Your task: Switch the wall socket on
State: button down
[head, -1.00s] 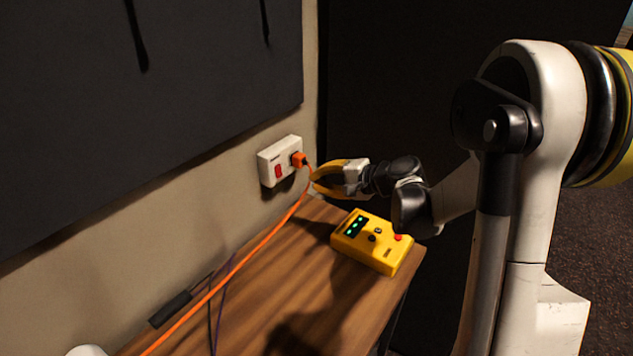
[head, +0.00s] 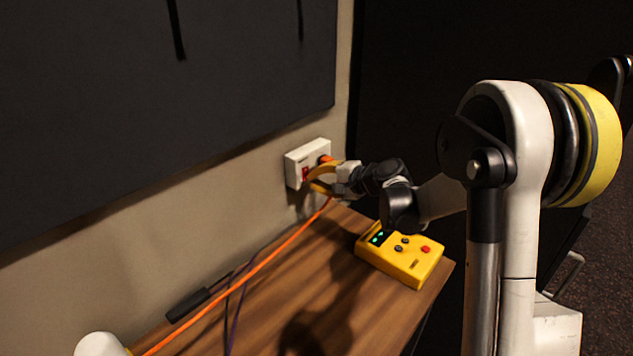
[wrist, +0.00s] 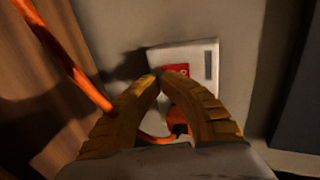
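The white wall socket (head: 300,157) is fixed to the wall above the desk's back edge. Its red switch (head: 305,174) is on the left part, and an orange plug (head: 326,158) sits in the right part. My gripper (head: 311,181) is in front of the socket, its yellow fingertips close to the switch. In the wrist view the fingers curve together and their tips meet, with nothing held between them. They overlap the red switch (wrist: 178,69) on the white plate (wrist: 198,55); I cannot tell whether they touch it. The switch's position cannot be read.
An orange cable (head: 262,257) runs from the plug across the wooden desk (head: 285,285). A yellow box (head: 405,262) with a lit green display stands below my arm. A dark panel (head: 150,110) covers the wall at the left. A white object (head: 98,345) is at bottom left.

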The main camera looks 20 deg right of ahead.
jog(key=shift+w+a+f, duration=0.15)
jog(key=shift+w+a, duration=0.15)
jog(key=shift+w, duration=0.1)
jog(key=shift+r+p, duration=0.45)
jog(key=shift+r, duration=0.4)
